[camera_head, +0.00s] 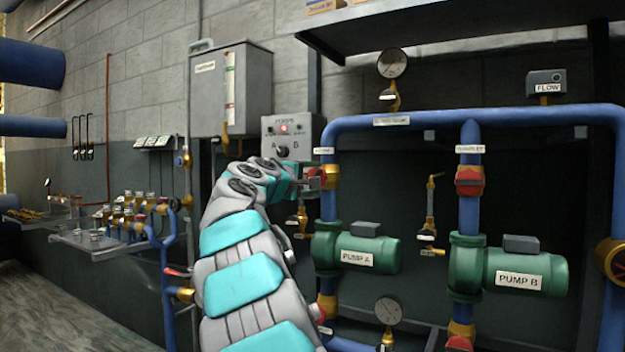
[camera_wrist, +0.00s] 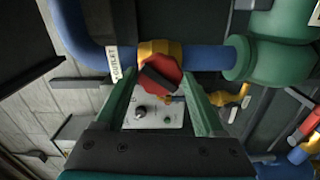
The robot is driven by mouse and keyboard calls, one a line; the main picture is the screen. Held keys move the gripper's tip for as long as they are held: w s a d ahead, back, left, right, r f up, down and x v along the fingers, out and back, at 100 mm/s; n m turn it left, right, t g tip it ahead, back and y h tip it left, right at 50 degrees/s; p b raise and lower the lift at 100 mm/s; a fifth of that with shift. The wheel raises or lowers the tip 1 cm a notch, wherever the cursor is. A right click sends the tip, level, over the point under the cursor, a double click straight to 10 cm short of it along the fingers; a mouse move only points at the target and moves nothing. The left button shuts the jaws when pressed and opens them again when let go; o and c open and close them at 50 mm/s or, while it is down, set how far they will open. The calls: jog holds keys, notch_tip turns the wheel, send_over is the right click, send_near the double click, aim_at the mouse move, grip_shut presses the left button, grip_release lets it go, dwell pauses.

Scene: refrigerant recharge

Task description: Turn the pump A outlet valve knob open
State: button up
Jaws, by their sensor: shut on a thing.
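The pump A outlet valve knob (camera_head: 331,176) is red and sits on a brass valve body on the blue vertical pipe above the green pump A (camera_head: 355,252). In the wrist view the red knob (camera_wrist: 166,64) has a dark bar across its face, and a label by it reads OUTLET. My gripper (camera_head: 312,180) reaches the knob from the left. In the wrist view my gripper's two green fingers (camera_wrist: 160,84) stand on either side of the knob and are shut on it. The exact contact is partly hidden in the head view.
A grey control box (camera_head: 291,138) with a selector and a red light is on the wall behind my gripper. Pump B (camera_head: 525,272) and its red valve knob (camera_head: 469,180) are to the right. A blue pipe (camera_head: 430,120) runs overhead. Gauges and small brass valves are close by.

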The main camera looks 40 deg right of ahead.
jog(key=shift+n, duration=1.4)
jog(key=n, duration=0.4)
jog(key=o, duration=1.5)
jog(key=shift+c, duration=0.2)
jog(key=shift+a, duration=0.1)
jog(key=v, duration=0.7)
